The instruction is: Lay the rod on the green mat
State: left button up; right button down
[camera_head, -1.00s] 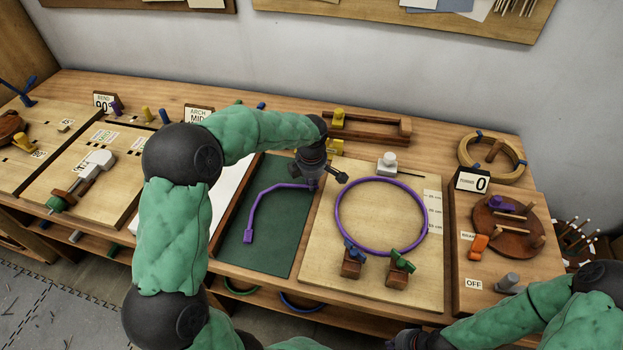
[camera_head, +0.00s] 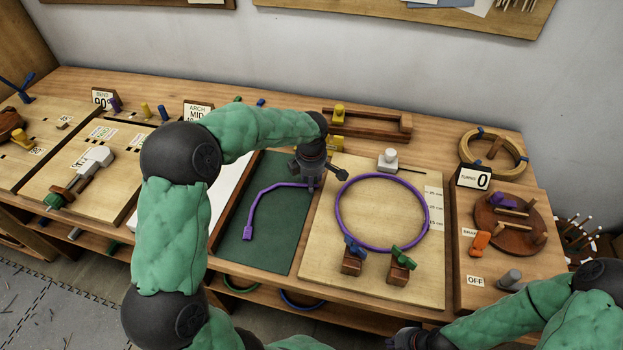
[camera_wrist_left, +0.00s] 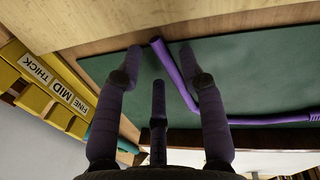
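The purple rod (camera_head: 262,192) is bent and lies on the green mat (camera_head: 268,235). One end is near the mat's front left, and the other reaches my left gripper (camera_head: 328,176) by the right edge. In the left wrist view, the rod (camera_wrist_left: 177,76) passes between the spread fingers of my left gripper (camera_wrist_left: 160,62) over the mat (camera_wrist_left: 250,75). The fingers are open and do not visibly clamp it. My right gripper (camera_head: 405,340) is low at the bottom edge, partly cut off, and its fingers are unclear.
A purple ring (camera_head: 338,222) lies on the pale board (camera_head: 405,285) right of the mat, behind two clamp blocks (camera_head: 352,262). A brown turntable (camera_head: 508,240) and a "0" sign (camera_head: 473,178) are at the right. My left arm spans the bench left of the mat.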

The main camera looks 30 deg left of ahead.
pick_arm(q)
notch_tip(320, 180, up, 12)
jog(key=s, duration=0.1)
jog(key=shift+s+d+f, duration=0.25)
jog(key=shift+s+d, duration=0.1)
jog(key=shift+d, duration=0.1)
dwell(0.4)
